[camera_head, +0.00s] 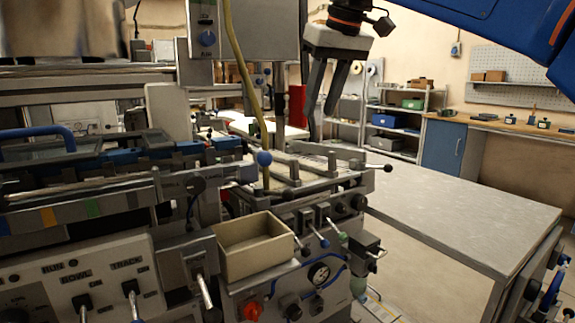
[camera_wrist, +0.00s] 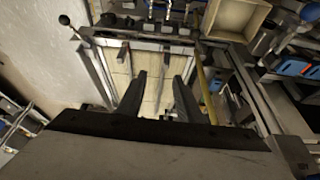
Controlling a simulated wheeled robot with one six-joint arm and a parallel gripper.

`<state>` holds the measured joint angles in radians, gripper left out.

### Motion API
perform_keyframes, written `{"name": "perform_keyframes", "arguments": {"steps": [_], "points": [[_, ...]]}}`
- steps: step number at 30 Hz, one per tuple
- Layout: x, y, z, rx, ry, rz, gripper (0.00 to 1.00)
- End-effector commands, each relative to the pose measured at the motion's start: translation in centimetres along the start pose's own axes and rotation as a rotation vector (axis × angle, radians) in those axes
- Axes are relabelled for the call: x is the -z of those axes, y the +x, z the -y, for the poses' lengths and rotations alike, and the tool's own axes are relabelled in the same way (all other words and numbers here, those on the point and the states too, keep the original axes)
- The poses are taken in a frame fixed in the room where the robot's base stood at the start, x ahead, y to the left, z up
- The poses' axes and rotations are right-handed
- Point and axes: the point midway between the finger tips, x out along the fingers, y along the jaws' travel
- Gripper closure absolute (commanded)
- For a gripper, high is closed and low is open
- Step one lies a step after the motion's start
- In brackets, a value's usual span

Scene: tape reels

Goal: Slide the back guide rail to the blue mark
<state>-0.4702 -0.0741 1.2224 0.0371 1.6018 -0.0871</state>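My gripper (camera_head: 322,122) hangs above the far part of the machine's bed. Its two dark fingers are apart with nothing between them. In the wrist view, my gripper (camera_wrist: 159,88) points down at the cream bed (camera_wrist: 150,92), with the fingers spread over it. Grey guide rails (camera_head: 292,172) stand along the bed in the head view. A rail (camera_wrist: 125,54) shows on the bed in the wrist view. I cannot tell for sure which is the back guide rail, and my fingers may hide part of it. I cannot make out a blue mark on the bed.
A ball-ended lever (camera_head: 388,168) sticks out at the bed's right. A blue knob (camera_head: 264,158) and a yellow hose (camera_head: 236,60) stand close to its left side. An open beige bin (camera_head: 258,250) sits in front. A bare grey table (camera_head: 470,215) lies to the right.

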Motion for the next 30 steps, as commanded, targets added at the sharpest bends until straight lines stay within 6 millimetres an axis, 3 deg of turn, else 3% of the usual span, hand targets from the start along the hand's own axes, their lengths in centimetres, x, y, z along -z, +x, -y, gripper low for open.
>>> {"name": "perform_keyframes", "arguments": {"steps": [5, 11, 30], "points": [[1.6, -0.6, 1.1, 0.010, -0.026, 0.000, 0.67], [1.6, 1.0, 1.2, 0.011, -0.027, 0.003, 0.67], [1.6, 12.1, 1.3, 0.010, -0.027, 0.002, 0.67]]}}
